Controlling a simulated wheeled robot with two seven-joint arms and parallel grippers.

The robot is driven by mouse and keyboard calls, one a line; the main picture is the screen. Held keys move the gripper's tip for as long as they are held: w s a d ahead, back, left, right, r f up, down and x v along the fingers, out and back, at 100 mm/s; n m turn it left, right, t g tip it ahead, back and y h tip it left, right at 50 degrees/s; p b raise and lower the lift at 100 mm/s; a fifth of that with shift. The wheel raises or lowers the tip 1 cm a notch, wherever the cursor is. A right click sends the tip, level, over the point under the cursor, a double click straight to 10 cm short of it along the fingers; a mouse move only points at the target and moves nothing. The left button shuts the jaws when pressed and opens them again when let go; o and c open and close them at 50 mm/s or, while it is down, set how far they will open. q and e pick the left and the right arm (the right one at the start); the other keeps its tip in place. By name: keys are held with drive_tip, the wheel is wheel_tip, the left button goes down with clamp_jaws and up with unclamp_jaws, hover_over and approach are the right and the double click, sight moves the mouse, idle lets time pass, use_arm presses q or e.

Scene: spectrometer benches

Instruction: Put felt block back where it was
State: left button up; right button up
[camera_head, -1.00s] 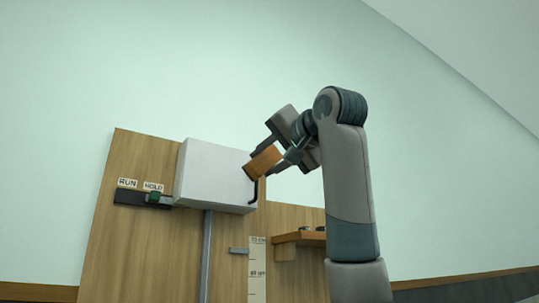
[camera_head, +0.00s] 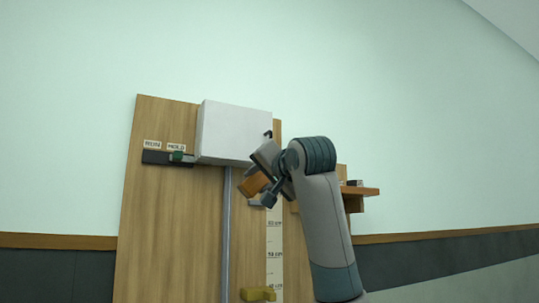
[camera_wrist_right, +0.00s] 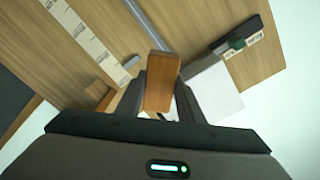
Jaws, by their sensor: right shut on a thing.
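An orange-brown block (camera_head: 254,185) is between the fingers of my right gripper (camera_head: 262,190), in front of the wooden board (camera_head: 170,220). In the right wrist view the block (camera_wrist_right: 161,82) is clasped between both fingers (camera_wrist_right: 161,88), tilted, with its far end sticking out past the tips. It looks wood-coloured; I cannot tell its material. The gripper is just below the white box (camera_head: 235,132), near the printed scale (camera_head: 274,245). My left gripper is not in view.
A small wooden shelf (camera_head: 365,191) with small items juts out right of the board, behind my right arm. A grey rail (camera_head: 226,230) runs down the board. A dark slider strip with a green knob (camera_head: 178,156) is left of the box. A yellow block (camera_head: 258,294) shows low down.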

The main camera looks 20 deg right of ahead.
drive_tip(key=w+a+f, duration=0.2)
drive_tip(key=w+f, duration=0.2)
drive_tip(key=f, duration=0.7)
drive_tip(key=w+a+f, duration=0.1)
drive_tip(key=w+f, duration=0.3)
drive_tip(key=f, duration=0.6)
drive_tip(key=s+a+f, duration=0.1)
drive_tip(key=a+f, duration=0.1)
drive_tip(key=f, duration=0.8)
drive_tip(key=s+a+f, duration=0.1)
drive_tip(key=f, duration=1)
drive_tip(key=s+a+f, duration=0.1)
drive_tip(key=s+f, duration=0.4)
drive_tip(key=f, duration=0.3)
drive_tip(key=s+a+f, duration=0.1)
drive_tip(key=s+f, duration=0.3)
drive_tip(key=f, duration=0.3)
drive_tip(key=s+f, duration=0.5)
drive_tip(key=s, duration=0.3)
drive_tip(key=s+f, duration=0.5)
drive_tip(key=s, duration=0.3)
